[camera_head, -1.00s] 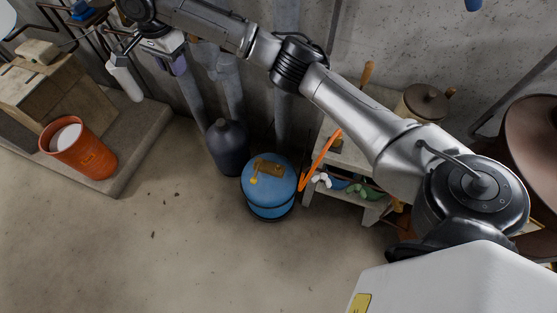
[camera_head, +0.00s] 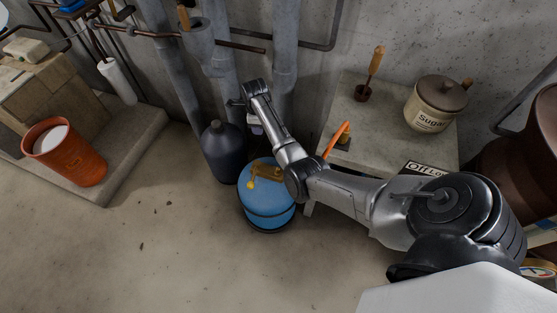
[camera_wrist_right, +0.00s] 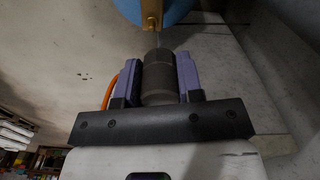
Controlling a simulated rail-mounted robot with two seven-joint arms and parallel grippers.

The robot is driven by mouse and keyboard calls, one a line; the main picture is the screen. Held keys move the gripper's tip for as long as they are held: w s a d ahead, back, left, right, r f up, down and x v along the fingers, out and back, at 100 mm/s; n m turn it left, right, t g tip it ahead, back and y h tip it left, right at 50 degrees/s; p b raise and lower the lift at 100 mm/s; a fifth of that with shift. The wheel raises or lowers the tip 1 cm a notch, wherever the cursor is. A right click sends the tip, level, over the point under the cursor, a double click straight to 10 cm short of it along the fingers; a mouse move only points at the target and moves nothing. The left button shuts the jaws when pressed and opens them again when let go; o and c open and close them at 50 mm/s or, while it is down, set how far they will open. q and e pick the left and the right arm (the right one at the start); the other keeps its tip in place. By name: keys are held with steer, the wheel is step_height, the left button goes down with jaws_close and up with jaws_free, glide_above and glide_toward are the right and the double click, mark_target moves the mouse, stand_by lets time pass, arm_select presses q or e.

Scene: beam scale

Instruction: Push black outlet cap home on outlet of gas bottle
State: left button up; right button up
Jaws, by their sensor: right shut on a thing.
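The gas bottle (camera_head: 266,212) is blue, upright on the floor, with a brass valve (camera_head: 264,174) on top. In the wrist view its blue top (camera_wrist_right: 178,10) and brass outlet part (camera_wrist_right: 152,14) show at the upper edge. My right gripper (camera_head: 256,130), with purple fingers, is just behind the bottle's top, partly hidden by my arm. In the wrist view its fingers are shut on a dark grey-black cap (camera_wrist_right: 158,76). The cap points at the brass outlet; a thin light stem shows between them. I cannot tell whether they touch. My left gripper is not in view.
A dark bottle (camera_head: 223,155) stands close left of the blue one. Grey pipes (camera_head: 285,60) rise behind. Floor in front is clear.

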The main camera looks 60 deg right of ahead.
mark_target(278, 168)
steer(key=s+f+m, duration=0.1)
steer(key=s+f, duration=0.2)
steer(key=f, duration=0.1)
steer(key=s+f+m+b, duration=0.1)
steer(key=s+f, duration=0.1)
steer(key=f, duration=0.3)
steer(key=s+f+b, duration=0.1)
steer(key=s+f, duration=0.2)
steer(key=f, duration=0.1)
steer(key=shift+s+a+f+m, duration=0.15)
steer(key=shift+s+f+m, duration=0.15)
steer(key=shift+f+m, duration=0.1)
steer(key=shift+r, duration=0.1)
steer(key=shift+f, duration=0.2)
step_height(278, 168, down, 5)
steer(key=b, duration=0.3)
steer(key=shift+f+b, duration=0.4)
steer(key=shift+b, duration=0.05)
steer(key=shift+r, duration=0.15)
